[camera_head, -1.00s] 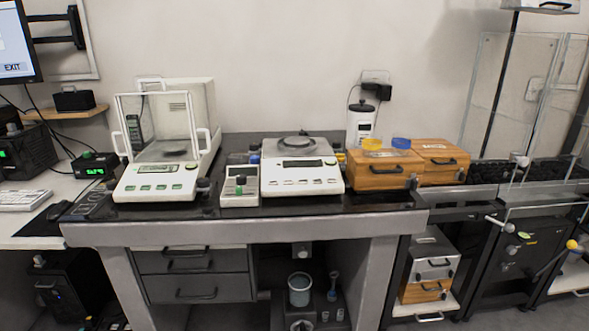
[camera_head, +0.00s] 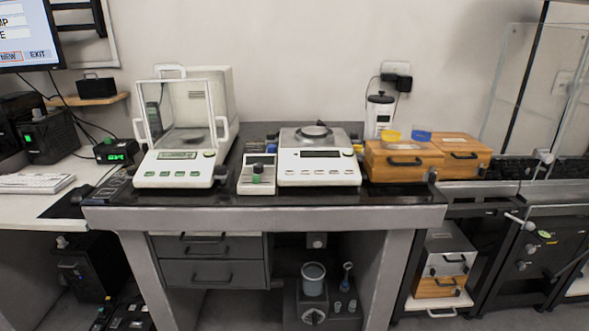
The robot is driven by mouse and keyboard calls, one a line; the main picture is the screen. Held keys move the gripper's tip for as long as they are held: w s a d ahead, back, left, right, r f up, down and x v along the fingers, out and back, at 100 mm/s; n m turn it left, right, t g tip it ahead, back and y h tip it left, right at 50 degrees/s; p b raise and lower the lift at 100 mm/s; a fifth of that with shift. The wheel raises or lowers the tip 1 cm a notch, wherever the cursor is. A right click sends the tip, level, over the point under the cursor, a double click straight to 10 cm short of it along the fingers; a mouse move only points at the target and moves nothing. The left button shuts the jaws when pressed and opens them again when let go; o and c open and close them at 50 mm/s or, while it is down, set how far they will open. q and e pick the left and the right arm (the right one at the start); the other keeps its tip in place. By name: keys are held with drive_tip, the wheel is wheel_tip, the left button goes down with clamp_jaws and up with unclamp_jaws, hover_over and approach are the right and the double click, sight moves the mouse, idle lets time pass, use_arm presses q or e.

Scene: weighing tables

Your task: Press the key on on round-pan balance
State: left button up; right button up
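The round-pan balance (camera_head: 319,167) stands near the middle of the dark-topped weighing table (camera_head: 265,214). It is white, with a round pan (camera_head: 314,132) on top and a dark display (camera_head: 320,154) on its front. Neither of my grippers shows in the view.
A glass-shielded balance (camera_head: 186,150) stands to the left. Wooden boxes (camera_head: 402,169) stand close on the right. The table's front edge is clear.

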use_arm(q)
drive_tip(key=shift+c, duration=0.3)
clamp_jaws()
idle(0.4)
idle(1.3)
